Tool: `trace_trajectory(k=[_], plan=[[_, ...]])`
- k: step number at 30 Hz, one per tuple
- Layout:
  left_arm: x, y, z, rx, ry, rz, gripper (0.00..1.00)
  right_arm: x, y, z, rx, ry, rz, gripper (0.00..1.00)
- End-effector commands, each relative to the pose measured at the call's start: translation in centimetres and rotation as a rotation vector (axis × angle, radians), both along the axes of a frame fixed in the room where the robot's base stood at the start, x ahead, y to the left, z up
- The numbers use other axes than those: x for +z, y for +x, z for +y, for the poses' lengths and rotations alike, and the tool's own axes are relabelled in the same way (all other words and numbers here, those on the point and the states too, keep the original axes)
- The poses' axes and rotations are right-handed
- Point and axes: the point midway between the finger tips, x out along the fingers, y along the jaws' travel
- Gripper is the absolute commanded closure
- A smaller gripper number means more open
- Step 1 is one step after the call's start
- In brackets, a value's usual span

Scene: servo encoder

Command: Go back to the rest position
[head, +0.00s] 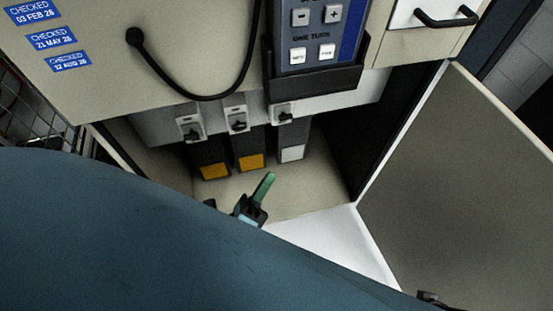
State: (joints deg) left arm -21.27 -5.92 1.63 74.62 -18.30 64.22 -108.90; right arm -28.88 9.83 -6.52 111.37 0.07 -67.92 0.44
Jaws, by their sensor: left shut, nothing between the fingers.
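My left gripper (264,188) shows just past the edge of my large blue arm, in front of the open cabinet (330,190). Its green-tipped fingers are together, with nothing held. My blue arm covers the lower left of the view and hides much of what lies below. My right gripper is not clearly in view.
The cabinet door (460,190) stands open at the right. Inside are several dark modules with orange or white labels (251,161), below small black switches (237,121). A control pendant (320,40) sits in a dark holder above, beside a hanging black cable (203,98).

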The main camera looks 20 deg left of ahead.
Motion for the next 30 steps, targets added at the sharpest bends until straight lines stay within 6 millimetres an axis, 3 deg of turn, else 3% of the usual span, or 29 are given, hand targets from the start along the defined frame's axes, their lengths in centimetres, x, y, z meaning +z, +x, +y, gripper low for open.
trace_trajectory(k=[6,23,30], plan=[[-0.5,-1.5,0.2,-0.001,0.000,0.000,1.00,-0.1,0.0,0.0,0.000,0.000,-0.001,1.00],[-0.6,-1.5,0.3,0.000,0.000,0.001,1.00,-0.2,0.0,-0.1,0.000,-0.003,0.003,1.00],[-0.8,0.7,1.5,-0.017,-0.110,0.154,1.00,1.1,0.1,0.3,0.000,0.004,-0.004,1.00]])
